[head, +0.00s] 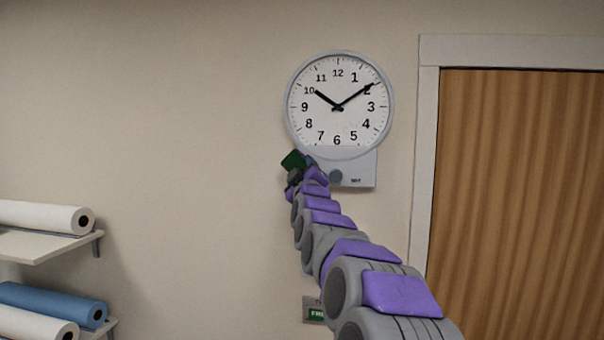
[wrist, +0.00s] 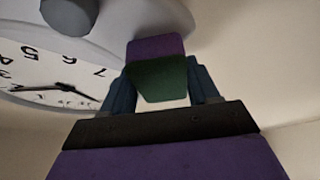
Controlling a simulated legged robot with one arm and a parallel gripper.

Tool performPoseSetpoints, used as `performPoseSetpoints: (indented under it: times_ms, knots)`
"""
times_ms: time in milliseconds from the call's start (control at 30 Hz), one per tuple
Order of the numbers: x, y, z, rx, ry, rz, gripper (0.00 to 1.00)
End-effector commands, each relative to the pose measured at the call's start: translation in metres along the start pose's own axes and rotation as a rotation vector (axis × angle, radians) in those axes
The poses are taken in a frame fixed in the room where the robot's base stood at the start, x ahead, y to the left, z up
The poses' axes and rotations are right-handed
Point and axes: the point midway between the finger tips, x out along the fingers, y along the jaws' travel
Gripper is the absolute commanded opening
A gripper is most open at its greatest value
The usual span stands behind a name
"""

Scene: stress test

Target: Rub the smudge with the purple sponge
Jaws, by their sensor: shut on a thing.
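The sponge (wrist: 156,47), purple on one side and green on the other, sits between the two blue fingers of my gripper (wrist: 163,85) in the wrist view. My gripper is shut on it. In the head view the sponge (head: 293,160) shows its dark green side just below the lower left rim of the wall clock, at the end of my raised arm. My gripper (head: 303,168) is small there and partly hidden by my arm. I cannot see a smudge in either view. I cannot tell whether the sponge touches the wall or clock.
A round white clock (head: 338,125) hangs on the beige wall, with a grey box (head: 358,170) with a round knob below it. A wooden door (head: 520,200) in a white frame is at right. Shelves with paper rolls (head: 45,216) are at lower left. A small green sign (head: 316,313) is low.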

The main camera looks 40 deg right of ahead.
Motion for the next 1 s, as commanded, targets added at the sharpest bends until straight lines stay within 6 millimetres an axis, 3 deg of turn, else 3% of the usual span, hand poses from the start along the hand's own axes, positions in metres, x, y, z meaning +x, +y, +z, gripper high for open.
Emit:
performPoseSetpoints:
  times_ms: [700, 1000]
  knots:
    - [-0.051, -0.001, -0.023, -0.003, 0.001, 0.001, 0.36]
    - [-0.054, -0.001, -0.024, -0.001, -0.001, -0.001, 0.36]
